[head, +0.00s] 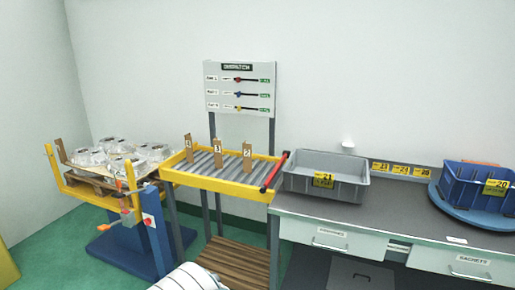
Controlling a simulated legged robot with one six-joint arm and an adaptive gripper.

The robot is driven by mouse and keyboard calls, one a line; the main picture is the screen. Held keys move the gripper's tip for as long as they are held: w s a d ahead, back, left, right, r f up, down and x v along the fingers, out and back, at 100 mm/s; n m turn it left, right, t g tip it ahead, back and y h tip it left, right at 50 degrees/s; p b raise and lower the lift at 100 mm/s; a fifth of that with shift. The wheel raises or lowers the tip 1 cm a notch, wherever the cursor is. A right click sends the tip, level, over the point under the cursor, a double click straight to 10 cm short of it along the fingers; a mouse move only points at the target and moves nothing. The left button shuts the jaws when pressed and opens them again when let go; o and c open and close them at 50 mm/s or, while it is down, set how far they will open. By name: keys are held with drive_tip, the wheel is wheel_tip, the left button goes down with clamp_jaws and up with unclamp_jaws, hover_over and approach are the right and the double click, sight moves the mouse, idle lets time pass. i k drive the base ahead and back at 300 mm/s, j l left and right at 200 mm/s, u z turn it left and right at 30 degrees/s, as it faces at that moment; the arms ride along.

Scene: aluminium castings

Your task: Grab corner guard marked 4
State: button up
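Three brown corner guards stand upright in a row on the yellow-framed roller conveyor (228,188). The left one (189,153) carries a small white label that appears to read 4. The middle one (217,158) appears marked 3, and the right one (247,160) appears marked 2. The left guard stands near the conveyor's far left corner, apart from the other two. The labels are small. My gripper is not in view.
A lift table (150,240) at left bears a pallet of shiny castings (122,163). A red bar (274,172) lines the conveyor's right end. A grey bin (300,182) and a blue bin (463,187) stand on the bench (400,215). A wooden slatted platform (235,262) sits below the conveyor.

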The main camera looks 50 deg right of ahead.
sight(188, 138)
drive_tip(key=z, duration=1.3)
